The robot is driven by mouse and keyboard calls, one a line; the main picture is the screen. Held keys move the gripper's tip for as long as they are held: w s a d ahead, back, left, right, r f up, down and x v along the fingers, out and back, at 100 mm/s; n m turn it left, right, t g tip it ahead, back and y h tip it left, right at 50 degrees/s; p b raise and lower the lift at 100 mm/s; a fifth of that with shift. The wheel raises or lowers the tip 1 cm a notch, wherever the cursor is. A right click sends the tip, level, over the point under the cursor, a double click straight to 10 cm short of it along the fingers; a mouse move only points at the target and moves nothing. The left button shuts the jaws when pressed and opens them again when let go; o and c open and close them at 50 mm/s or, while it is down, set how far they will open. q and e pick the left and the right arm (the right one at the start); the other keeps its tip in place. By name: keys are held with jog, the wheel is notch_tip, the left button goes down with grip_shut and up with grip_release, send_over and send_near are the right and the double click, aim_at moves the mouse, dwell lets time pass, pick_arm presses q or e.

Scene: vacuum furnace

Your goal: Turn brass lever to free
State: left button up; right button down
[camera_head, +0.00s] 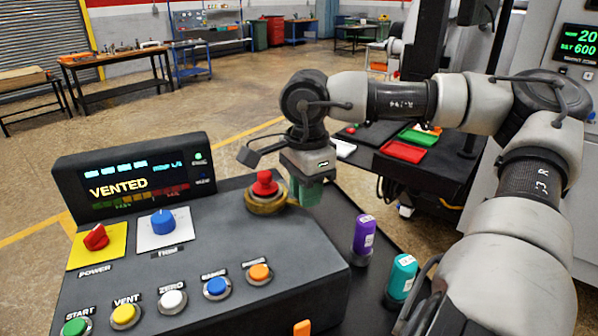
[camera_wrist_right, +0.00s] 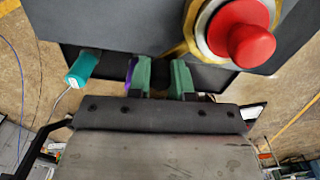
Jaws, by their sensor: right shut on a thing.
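The brass lever (camera_head: 262,205) is a brass collar around the base of a red mushroom button (camera_head: 264,183) on the dark control console. In the right wrist view the brass (camera_wrist_right: 178,48) shows at the rim of the red button (camera_wrist_right: 250,40), reaching towards my fingers. My right gripper (camera_head: 306,192) has green fingers and is low, just right of the button. It is shut on the brass lever; the gripped part is mostly hidden. The green fingers also show in the right wrist view (camera_wrist_right: 163,78). My left gripper is not in view.
The console's display (camera_head: 125,183) reads VENTED. A red power knob (camera_head: 96,237), a blue knob (camera_head: 163,221) and several coloured push buttons sit on the console. Purple (camera_head: 363,234) and teal (camera_head: 402,276) capped containers stand close to the console's right side.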

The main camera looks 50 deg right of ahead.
jog(key=shift+w+d+n, duration=0.4)
jog(key=shift+d+n, duration=0.2)
jog(key=shift+n, duration=0.5)
jog(key=shift+w+d+n, duration=0.35)
jog(key=shift+d+n, duration=0.2)
jog(key=shift+n, duration=0.55)
jog(key=shift+r, duration=0.1)
jog(key=c, duration=1)
grip_release()
notch_tip(320, 180, up, 11)
jog(key=shift+f+b, duration=0.15)
jog(key=shift+b, duration=0.3)
